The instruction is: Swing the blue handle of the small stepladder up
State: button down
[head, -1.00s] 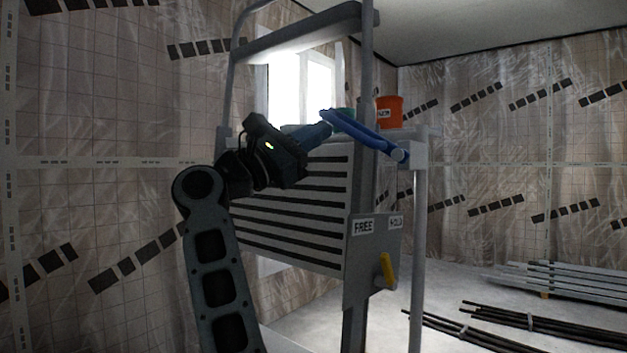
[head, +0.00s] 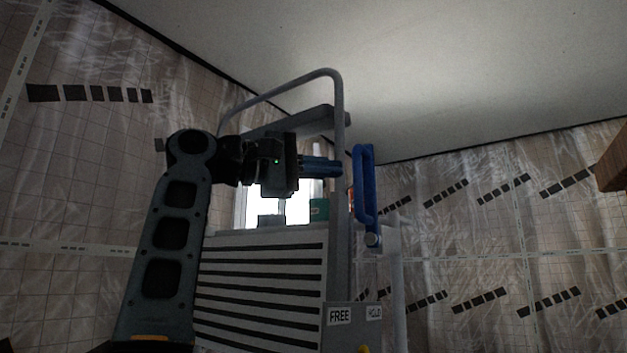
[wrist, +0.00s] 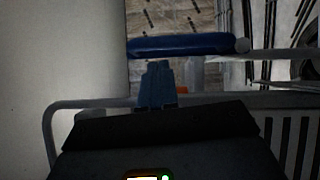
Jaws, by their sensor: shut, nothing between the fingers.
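The blue handle (head: 365,190) of the stepladder (head: 262,280) stands almost upright above its round pivot at the lower end. In the wrist view the handle (wrist: 185,46) lies across the picture just beyond my fingertips. My gripper (head: 340,168) is shut and empty, with its blue fingers pointing right toward the upper part of the handle. In the wrist view the shut fingers (wrist: 157,66) end right at the handle's edge; I cannot tell if they touch it. A grey post of the ladder stands between fingers and handle in the head view.
The ladder's grey guard rail (head: 285,88) arches behind and above my gripper. A green container (head: 319,208) stands on the ladder's top. A panel marked FREE and HOLD (head: 352,316) is below. A brown object (head: 612,170) shows at the right edge.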

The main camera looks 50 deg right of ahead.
jog(key=shift+s+r+m+y, duration=0.3)
jog(key=shift+s+m+y, duration=0.1)
jog(key=shift+s+m, duration=0.35)
jog(key=shift+s, duration=0.2)
jog(key=shift+w, duration=0.1)
